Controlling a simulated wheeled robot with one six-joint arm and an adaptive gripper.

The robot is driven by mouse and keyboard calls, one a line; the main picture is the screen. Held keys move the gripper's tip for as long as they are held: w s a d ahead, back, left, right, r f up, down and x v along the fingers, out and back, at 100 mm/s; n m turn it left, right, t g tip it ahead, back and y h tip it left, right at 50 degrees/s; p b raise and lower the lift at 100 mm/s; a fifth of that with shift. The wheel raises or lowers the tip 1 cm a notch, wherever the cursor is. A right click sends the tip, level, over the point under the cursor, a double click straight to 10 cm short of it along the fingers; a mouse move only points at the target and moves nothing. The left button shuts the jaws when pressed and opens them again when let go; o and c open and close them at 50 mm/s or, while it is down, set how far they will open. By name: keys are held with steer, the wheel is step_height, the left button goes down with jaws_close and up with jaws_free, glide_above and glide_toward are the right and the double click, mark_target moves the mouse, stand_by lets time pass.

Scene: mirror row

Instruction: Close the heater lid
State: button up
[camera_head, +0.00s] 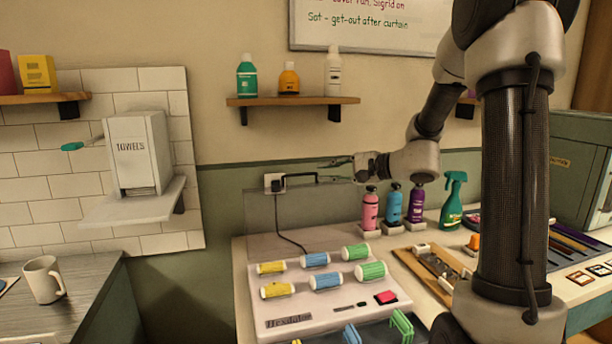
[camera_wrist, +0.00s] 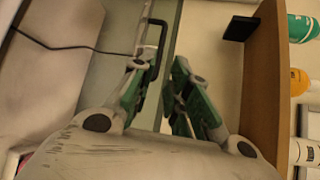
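The heater (camera_head: 335,305) is a pale box on the counter with yellow, blue and green rollers on top. Its lid (camera_head: 325,215) is a see-through grey panel standing upright at the heater's back edge, so it is open. A black handle (camera_head: 300,178) runs along the lid's top edge; it also shows in the wrist view (camera_wrist: 160,50). My gripper (camera_head: 335,172) is at the right end of the handle. In the wrist view my gripper (camera_wrist: 163,70) has its green-padded fingers apart, with the handle near and partly between the tips. Contact cannot be told.
A wall socket (camera_head: 274,183) with a black cable is behind the lid. A shelf with bottles (camera_head: 300,101) is above. Pink, blue and purple bottles (camera_head: 392,205) and a green spray bottle (camera_head: 452,200) stand right of the lid. A wooden tray (camera_head: 420,270) lies right of the heater.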

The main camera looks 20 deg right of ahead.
mark_target(304, 174)
steer(key=x, duration=0.7)
steer(key=shift+w+a+f, duration=0.15)
steer(key=shift+w+a, duration=0.05)
steer(key=shift+a, duration=0.05)
jaws_close()
